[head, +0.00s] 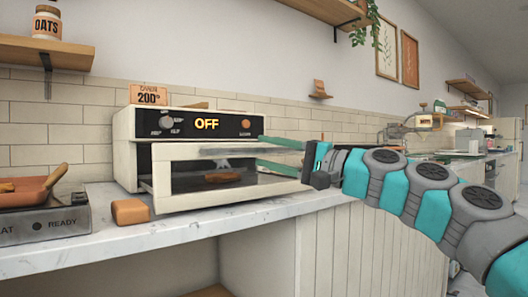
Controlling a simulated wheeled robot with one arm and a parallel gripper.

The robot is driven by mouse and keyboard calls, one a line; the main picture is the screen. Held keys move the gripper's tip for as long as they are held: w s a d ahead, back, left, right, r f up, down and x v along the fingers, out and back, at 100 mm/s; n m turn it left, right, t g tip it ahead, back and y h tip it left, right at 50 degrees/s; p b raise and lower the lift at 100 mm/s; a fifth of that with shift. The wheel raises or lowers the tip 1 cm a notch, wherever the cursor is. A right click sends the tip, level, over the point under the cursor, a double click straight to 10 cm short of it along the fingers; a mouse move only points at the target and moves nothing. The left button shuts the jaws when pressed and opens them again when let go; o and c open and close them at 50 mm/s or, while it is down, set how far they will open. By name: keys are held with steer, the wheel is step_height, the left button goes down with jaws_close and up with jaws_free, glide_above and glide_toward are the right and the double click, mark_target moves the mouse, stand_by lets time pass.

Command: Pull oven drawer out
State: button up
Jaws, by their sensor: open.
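The white oven (125,153) stands on the counter, with a black panel reading OFF. Its drawer (163,182) has a white-framed glass front that stands forward of the oven body, with a dark gap at its left side. A brown item, perhaps bread (222,177), shows through the glass. A dark handle bar (228,150) runs along the top of the drawer front. My gripper (261,151) comes in from the right, with its teal fingers apart, one above the other, at the right part of the drawer front. I cannot tell whether the fingers touch the handle.
An orange-brown block (130,211) lies on the counter left of the drawer. A pan (30,192) sits on a hot plate (45,222) at the far left. The marble counter (110,252) is clear in front.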

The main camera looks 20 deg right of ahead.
steer(key=v, duration=0.6)
steer(key=shift+s, duration=0.2)
steer(key=s+a+f+n+g+h+p, duration=0.2)
steer(key=s+a+f+n+g, duration=0.15)
steer(key=a+f, duration=0.5)
steer(key=s+a+f+n+g+h+p, duration=0.1)
steer(key=s+a+f+n+g, duration=0.35)
steer(key=a, duration=0.75)
steer(key=s+d+f+n+g+h+p, duration=0.1)
steer(key=s+f+g+h+p, duration=0.3)
steer(key=f, duration=0.6)
steer(key=s+f+g+h+b, duration=0.1)
steer(key=s+f+h, duration=0.3)
steer(key=f, duration=0.7)
steer(key=s+d+f+g+h, duration=0.1)
steer(key=s+d+f+g, duration=0.1)
steer(key=s+d+f, duration=0.2)
steer(key=s+d+f+g+h+p, duration=0.1)
steer(key=s+d+f, duration=0.3)
steer(key=s, duration=0.4)
steer(key=shift+s+g, duration=0.2)
steer(key=shift+g, duration=0.2)
steer(key=shift+d, duration=0.1)
